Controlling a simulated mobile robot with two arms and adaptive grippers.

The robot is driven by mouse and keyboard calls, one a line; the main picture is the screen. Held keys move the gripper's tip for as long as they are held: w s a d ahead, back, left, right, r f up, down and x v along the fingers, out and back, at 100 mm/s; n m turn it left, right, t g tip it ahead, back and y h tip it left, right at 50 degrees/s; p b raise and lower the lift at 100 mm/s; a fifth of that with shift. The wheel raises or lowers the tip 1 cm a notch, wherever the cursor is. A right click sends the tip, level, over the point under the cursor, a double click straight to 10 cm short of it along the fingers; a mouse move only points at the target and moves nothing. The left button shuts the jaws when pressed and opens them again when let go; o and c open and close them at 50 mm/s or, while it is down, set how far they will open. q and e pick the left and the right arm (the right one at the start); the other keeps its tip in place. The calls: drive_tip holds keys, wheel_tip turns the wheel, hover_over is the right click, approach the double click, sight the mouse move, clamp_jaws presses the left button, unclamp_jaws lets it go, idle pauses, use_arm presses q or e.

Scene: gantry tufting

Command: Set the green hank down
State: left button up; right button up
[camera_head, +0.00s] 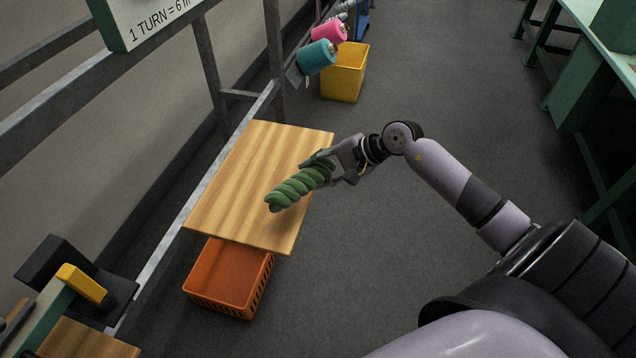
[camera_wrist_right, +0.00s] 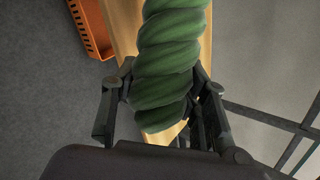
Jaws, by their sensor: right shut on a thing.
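The green hank (camera_head: 295,188) is a thick twisted bundle of yarn over the wooden board (camera_head: 245,165). My right gripper (camera_head: 325,163) is shut on its right end, near the board's right edge. In the right wrist view the hank (camera_wrist_right: 170,50) runs away from me between the two fingers of the gripper (camera_wrist_right: 165,100), with the board behind it. I cannot tell whether the hank touches the board or hangs just above it. My left gripper is not in view.
An orange crate (camera_head: 215,305) stands on the floor below the board's front edge. A metal frame runs along the left.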

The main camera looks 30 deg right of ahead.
sight(318, 185)
wheel_tip(318, 185, down, 5)
drive_tip(key=shift+r, duration=0.15)
drive_tip(key=o, duration=1.3)
